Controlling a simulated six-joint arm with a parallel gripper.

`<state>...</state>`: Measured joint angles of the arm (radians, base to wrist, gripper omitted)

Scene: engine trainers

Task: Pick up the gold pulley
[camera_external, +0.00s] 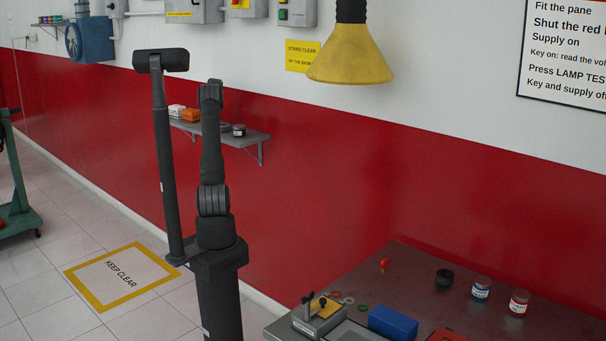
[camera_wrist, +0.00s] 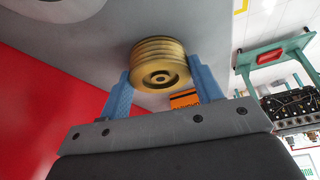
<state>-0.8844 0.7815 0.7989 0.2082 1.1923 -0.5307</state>
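The gold pulley (camera_wrist: 160,66) is a grooved disc with a dark centre hole, in the middle of the wrist view. My gripper (camera_wrist: 159,80) has a blue finger on each side of it. The pulley fills the space between the fingertips, with no clear gap at either side, so the gripper looks shut on it. A grey surface lies behind the pulley; whether the pulley rests on it or is clear of it I cannot tell. In the external view, my arm hides the gripper, and I cannot make out the pulley.
A grey wall shelf (camera_external: 253,138) holds an orange box (camera_external: 191,115), a white box (camera_external: 176,111) and a small jar (camera_external: 239,130). A yellow lamp (camera_external: 350,57) hangs to the right. The bench (camera_external: 440,285) at lower right carries several items. A green stand (camera_wrist: 272,57) is farther off.

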